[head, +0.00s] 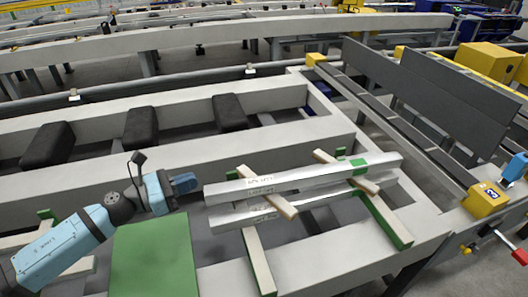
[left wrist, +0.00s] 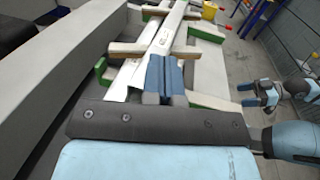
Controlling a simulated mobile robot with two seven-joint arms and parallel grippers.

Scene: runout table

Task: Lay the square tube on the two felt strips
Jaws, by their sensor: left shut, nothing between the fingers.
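I cannot tell which surfaces are the felt strips. A second bright metal length (head: 312,201) lies parallel, lower and nearer. My left gripper (head: 187,183) is shut and empty, just left of the tube's left end, apart from it in the head view. In the left wrist view its fingers (left wrist: 166,80) hide part of the metal. My right gripper (left wrist: 258,95) shows small at right; its jaw state is unclear.
Pale, green-sided supports (head: 258,262) run under the metal lengths. A green panel (head: 152,258) lies near my left arm. Dark blocks (head: 140,127) sit between the frame beams behind. A yellow unit (head: 484,199) stands at the right end, beside tall grey plates (head: 455,95).

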